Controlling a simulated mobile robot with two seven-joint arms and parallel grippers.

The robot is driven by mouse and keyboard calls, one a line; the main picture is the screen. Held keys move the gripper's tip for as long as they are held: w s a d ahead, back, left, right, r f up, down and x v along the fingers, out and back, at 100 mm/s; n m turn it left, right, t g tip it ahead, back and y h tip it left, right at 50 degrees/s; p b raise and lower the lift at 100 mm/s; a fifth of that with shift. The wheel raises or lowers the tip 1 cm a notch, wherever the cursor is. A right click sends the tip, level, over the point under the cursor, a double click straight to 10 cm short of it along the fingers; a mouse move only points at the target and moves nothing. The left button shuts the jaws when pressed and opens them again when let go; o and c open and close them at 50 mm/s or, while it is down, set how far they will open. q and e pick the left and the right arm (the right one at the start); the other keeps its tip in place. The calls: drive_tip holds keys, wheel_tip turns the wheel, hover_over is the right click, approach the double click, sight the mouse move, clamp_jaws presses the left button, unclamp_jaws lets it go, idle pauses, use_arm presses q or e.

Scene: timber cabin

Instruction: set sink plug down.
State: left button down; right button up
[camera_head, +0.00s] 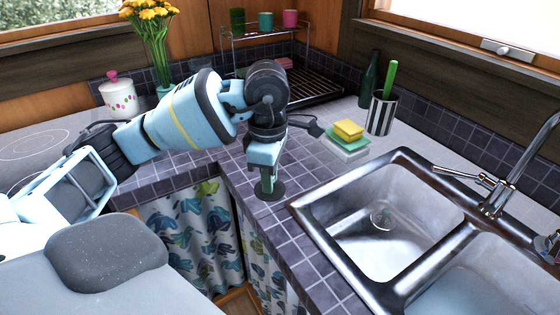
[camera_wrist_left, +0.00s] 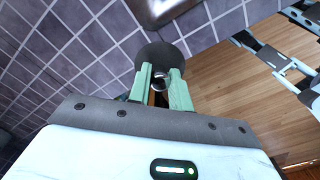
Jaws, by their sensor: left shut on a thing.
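The sink plug (camera_head: 277,192) is a dark, flat round disc at the tiled counter's front edge, left of the sink. My left gripper (camera_head: 267,183) points down at it from above and is shut on it. In the left wrist view the plug (camera_wrist_left: 160,52) shows just beyond the pale green fingertips (camera_wrist_left: 161,75), which hold its small middle part. I cannot tell whether the disc touches the tiles or hangs slightly above them. My right gripper cannot be made out in either view.
The metal double sink (camera_head: 330,235) lies right of the plug, with a faucet (camera_head: 497,195) behind it. Sponges (camera_head: 347,131), a striped cup (camera_head: 381,116) and a dish rack (camera_head: 300,85) stand farther back. Dark tiles (camera_head: 240,165) around the plug are clear. A patterned curtain (camera_head: 185,235) hangs below.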

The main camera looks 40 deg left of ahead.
use_arm(q)
drive_tip(key=w+a, duration=0.1)
drive_tip(key=w, duration=0.2)
drive_tip(key=w+a, duration=0.2)
drive_tip(key=w, duration=0.2)
drive_tip(key=w+a+f, duration=0.1)
drive_tip(key=w+a, duration=0.1)
drive_tip(key=w, duration=0.1)
drive_tip(key=shift+w, duration=0.15)
wheel_tip(320, 180, down, 3)
drive_tip(key=shift+w, duration=0.1)
drive_tip(key=shift+f, duration=0.3)
drive_tip(key=shift+f, duration=0.15)
drive_tip(key=c, duration=1.3)
unclamp_jaws()
wheel_tip(320, 180, up, 12)
drive_tip(key=shift+r, duration=0.15)
